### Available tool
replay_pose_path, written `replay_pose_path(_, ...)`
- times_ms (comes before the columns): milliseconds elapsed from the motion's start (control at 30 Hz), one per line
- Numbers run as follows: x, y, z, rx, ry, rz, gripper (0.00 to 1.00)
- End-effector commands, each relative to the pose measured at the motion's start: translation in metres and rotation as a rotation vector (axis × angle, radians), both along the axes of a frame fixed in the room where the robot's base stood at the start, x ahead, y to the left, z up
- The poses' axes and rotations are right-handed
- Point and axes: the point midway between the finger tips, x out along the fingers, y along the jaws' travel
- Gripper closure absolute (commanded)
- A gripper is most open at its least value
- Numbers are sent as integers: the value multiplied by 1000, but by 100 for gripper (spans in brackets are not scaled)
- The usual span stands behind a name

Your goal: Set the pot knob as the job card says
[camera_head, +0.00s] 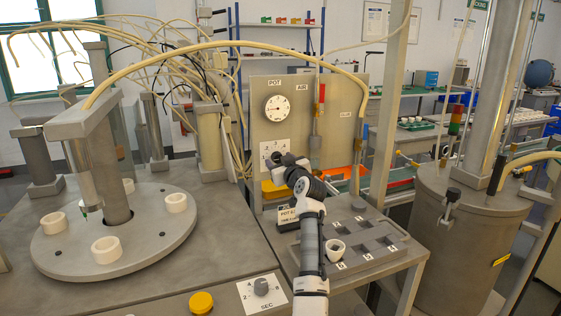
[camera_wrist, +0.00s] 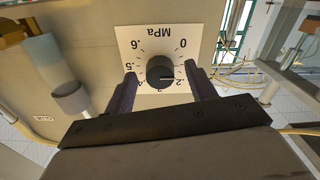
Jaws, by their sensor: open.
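The pot knob (camera_wrist: 159,71) is a round black knob on a white MPa scale plate (camera_wrist: 134,38), upside down in the wrist view. Its pale mark seems to point right, toward the .1 to .2 side, but is hard to read. My gripper (camera_wrist: 160,82) is open, with one dark finger on each side of the knob; contact is not clear. In the head view my gripper (camera_head: 284,160) is at the panel, partly covering the scale plate (camera_head: 268,148). The job card (camera_head: 287,217) is partly hidden behind my arm, its setting unreadable.
The panel (camera_head: 335,115) carries a POT gauge (camera_head: 277,108) above the knob and an AIR lever (camera_head: 320,95) to its right. A numbered tray (camera_head: 375,238) with a white cup stands below. A rotary table (camera_head: 70,255) is at left, a metal pot (camera_head: 470,225) at right.

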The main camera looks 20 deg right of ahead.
Motion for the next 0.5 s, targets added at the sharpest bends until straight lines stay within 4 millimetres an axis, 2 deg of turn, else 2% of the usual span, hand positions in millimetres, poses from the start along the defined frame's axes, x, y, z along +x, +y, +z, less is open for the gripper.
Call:
replay_pose_path(167,0,0,0,0,0,0,46)
replay_pose_path(500,0,0,0,0,0,0,88)
